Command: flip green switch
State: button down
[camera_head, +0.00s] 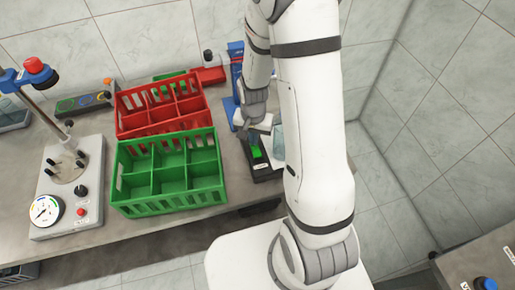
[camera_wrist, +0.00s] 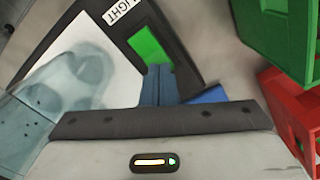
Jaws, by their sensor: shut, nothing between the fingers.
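The green switch (camera_head: 256,152) sits on a black panel (camera_head: 263,171) at the right end of the bench, just right of the green crate. In the wrist view the green switch (camera_wrist: 151,46) is a lit-looking green rocker set in the black frame, near a label that reads partly "IGHT". My gripper (camera_head: 248,133) is shut and empty, right over the panel. In the wrist view its blue-grey fingertips (camera_wrist: 158,70) overlap the lower edge of the switch; I cannot tell whether they touch it.
A green crate (camera_head: 117,190) and a red crate (camera_head: 121,125) stand left of the panel. A device with a gauge (camera_head: 46,211) stands at the far left. A clear bluish object (camera_wrist: 60,90) lies beside the panel. A blue stand (camera_head: 231,108) is behind my gripper.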

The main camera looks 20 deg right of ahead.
jog(key=shift+f+b, duration=0.4)
jog(key=shift+f, duration=0.1)
jog(key=shift+r, duration=0.15)
jog(key=shift+r+p, duration=2.4)
jog(key=shift+r, duration=1.05)
notch_tip(320, 180, up, 13)
jog(key=n+t, duration=0.2)
jog(key=n, duration=0.1)
send_over(258, 155)
jog(key=s+r+n+t+b, duration=0.1)
jog(key=s+r+n, duration=0.2)
jog(key=s+r, duration=0.6)
jog(key=shift+s+d, duration=0.2)
jog(key=shift+s, duration=0.65)
